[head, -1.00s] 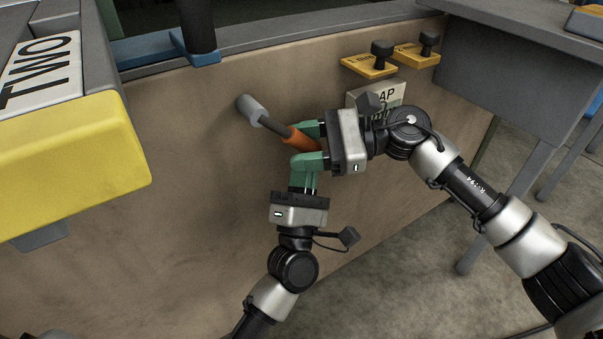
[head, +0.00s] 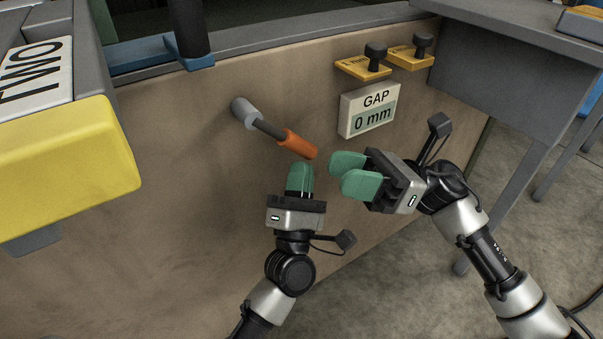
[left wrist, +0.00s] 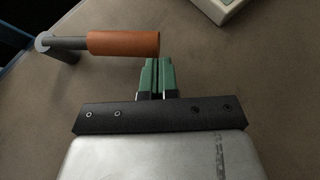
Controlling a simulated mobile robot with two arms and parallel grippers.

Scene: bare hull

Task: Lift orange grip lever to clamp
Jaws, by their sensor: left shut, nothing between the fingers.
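The lever's orange grip (head: 297,143) sits at the end of a dark rod from a grey pivot (head: 244,111) on the brown panel. It slopes down to the right in the head view. It also shows in the left wrist view (left wrist: 123,44), just beyond the fingertips. My left gripper (head: 299,166) is shut and empty, its green fingers (left wrist: 154,66) pointing up just below the grip's lower end; I cannot tell if they touch it. My right gripper (head: 340,173) is open and empty, right of the grip and apart from it.
A sign reading "GAP 0 mm" (head: 368,110) is on the panel above my right gripper. Two yellow plates with black knobs (head: 363,68) sit above it. A yellow block (head: 70,170) juts out at left. A grey table (head: 520,70) stands at right. The panel's lower left is clear.

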